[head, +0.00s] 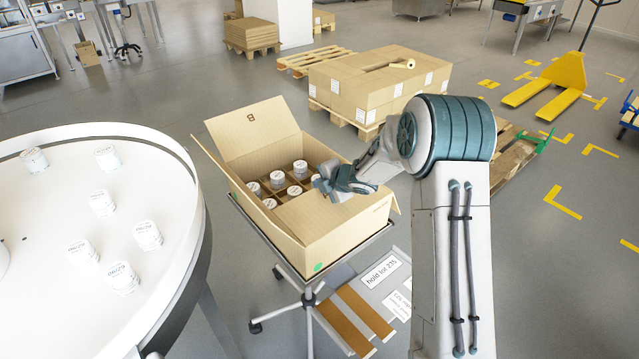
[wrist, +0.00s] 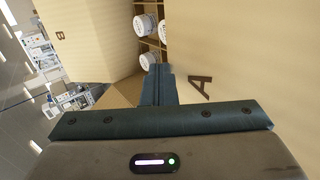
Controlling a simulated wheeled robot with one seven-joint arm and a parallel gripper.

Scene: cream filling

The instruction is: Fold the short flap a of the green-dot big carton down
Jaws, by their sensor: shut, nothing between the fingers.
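The big carton (head: 345,239) stands open on a wheeled stand, with a green dot (head: 318,267) low on its near corner. White-lidded jars (head: 300,169) sit in its brown dividers; some also show in the wrist view (wrist: 146,25). Short flap A (head: 335,212) slants inward and lies low over the near part of the opening; its letter A shows in the wrist view (wrist: 201,88). My gripper (head: 322,186) is shut and empty, with its tips (wrist: 159,70) at the inner edge of flap A. I cannot tell whether they touch.
The opposite flap, marked B (head: 252,130), stands up at the far side; it fills the left of the wrist view (wrist: 85,40). A round white table (head: 60,290) with several jars stands left. Stacked cartons (head: 385,85) on a pallet stand behind.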

